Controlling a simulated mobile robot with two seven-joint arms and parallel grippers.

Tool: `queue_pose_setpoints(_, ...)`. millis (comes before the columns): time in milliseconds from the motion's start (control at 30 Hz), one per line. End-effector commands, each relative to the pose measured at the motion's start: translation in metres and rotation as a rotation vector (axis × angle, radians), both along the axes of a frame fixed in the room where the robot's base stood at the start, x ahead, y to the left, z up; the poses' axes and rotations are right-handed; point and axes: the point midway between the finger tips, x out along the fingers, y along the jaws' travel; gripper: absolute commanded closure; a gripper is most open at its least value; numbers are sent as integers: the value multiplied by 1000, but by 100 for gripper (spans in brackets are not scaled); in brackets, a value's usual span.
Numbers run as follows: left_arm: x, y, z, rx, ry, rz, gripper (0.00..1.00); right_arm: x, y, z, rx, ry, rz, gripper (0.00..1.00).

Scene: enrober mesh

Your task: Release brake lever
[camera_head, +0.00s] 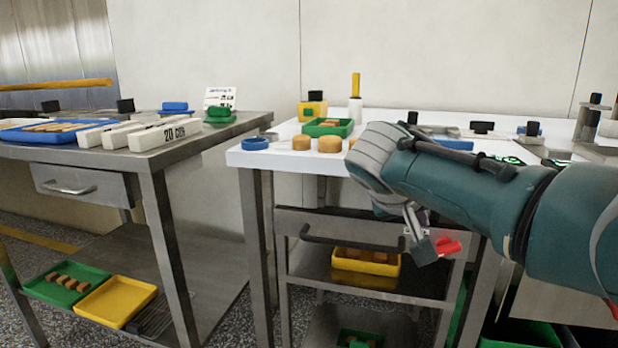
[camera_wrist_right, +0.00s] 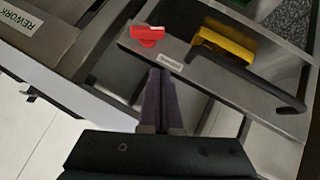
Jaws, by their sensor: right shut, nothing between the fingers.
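The brake lever looks to be the small red lever (camera_head: 448,246) on the front of the metal cart under the white-topped table. In the right wrist view the red lever (camera_wrist_right: 148,36) sits on a grey rail, beside a small pale label (camera_wrist_right: 165,60) that is too small to read. My right gripper (camera_head: 426,250) is just left of the lever in the head view. In the wrist view its dark fingers (camera_wrist_right: 160,75) are together and empty, pointing toward the rail below the lever, with a visible gap. My left gripper is in neither view.
The cart has a dark bar handle (camera_head: 350,240) and holds a yellow tray (camera_head: 345,262) of brown pieces. The white table (camera_head: 280,160) above carries a green tray (camera_head: 312,128) and small items. A steel table (camera_head: 225,132) stands left, with floor between.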

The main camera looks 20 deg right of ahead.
Motion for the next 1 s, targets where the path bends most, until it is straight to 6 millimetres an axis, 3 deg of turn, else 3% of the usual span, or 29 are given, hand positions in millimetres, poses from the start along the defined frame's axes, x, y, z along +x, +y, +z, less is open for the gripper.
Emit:
queue_pose_setpoints(33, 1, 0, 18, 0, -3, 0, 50, -5, 9, 16, 3, -1, 3, 100)
queue_pose_setpoints(100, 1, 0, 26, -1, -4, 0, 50, -12, 20, 25, 2, 0, 2, 100)
queue_pose_setpoints(400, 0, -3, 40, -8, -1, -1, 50, -29, 52, 47, 1, -2, 1, 100)
queue_pose_setpoints(1000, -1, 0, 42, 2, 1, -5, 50, -32, 56, 51, 4, 1, 3, 100)
